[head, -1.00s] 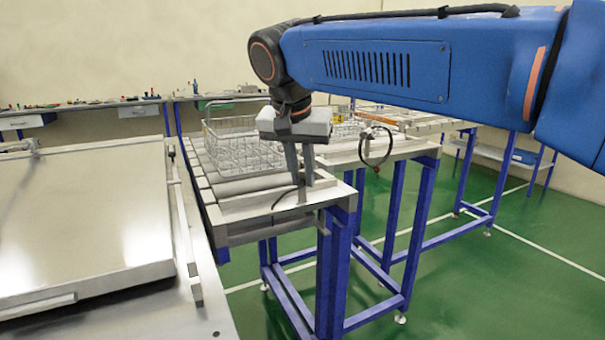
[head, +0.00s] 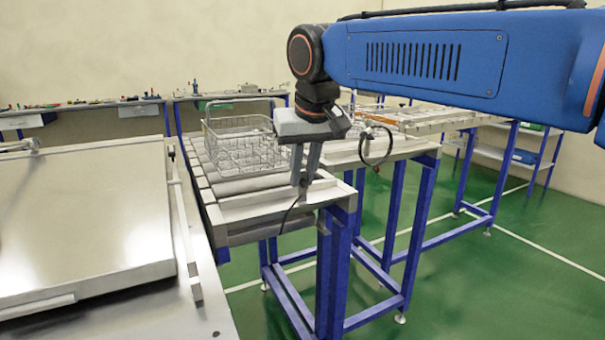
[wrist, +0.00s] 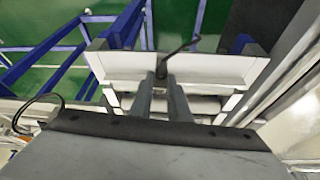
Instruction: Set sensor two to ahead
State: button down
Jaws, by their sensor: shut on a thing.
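My gripper (head: 303,181) is over the near end of the roller conveyor (head: 262,205), with its fingers angled down. The fingers are closed on a small dark sensor (wrist: 162,70), with a black cable running off it, seen in the wrist view above the conveyor's pale end plate (wrist: 215,68). My fingers hide most of the sensor, so I cannot tell which way its face points. The cable (head: 290,213) hangs down by the conveyor end in the head view.
A wire basket (head: 240,145) stands on the conveyor behind my gripper. A second conveyor (head: 400,150) with a looped cable (head: 376,146) is to the right. A large metal lid (head: 85,220) is at the left. Green floor is open at the right.

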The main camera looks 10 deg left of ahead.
jog(key=shift+n, duration=0.6)
jog(key=c, duration=1.7)
grip_release()
jog(key=shift+o, duration=0.2)
jog(key=shift+y, duration=0.3)
jog(key=v, duration=1.7)
jog(key=shift+w+r, duration=0.25)
jog(key=shift+d, duration=0.1)
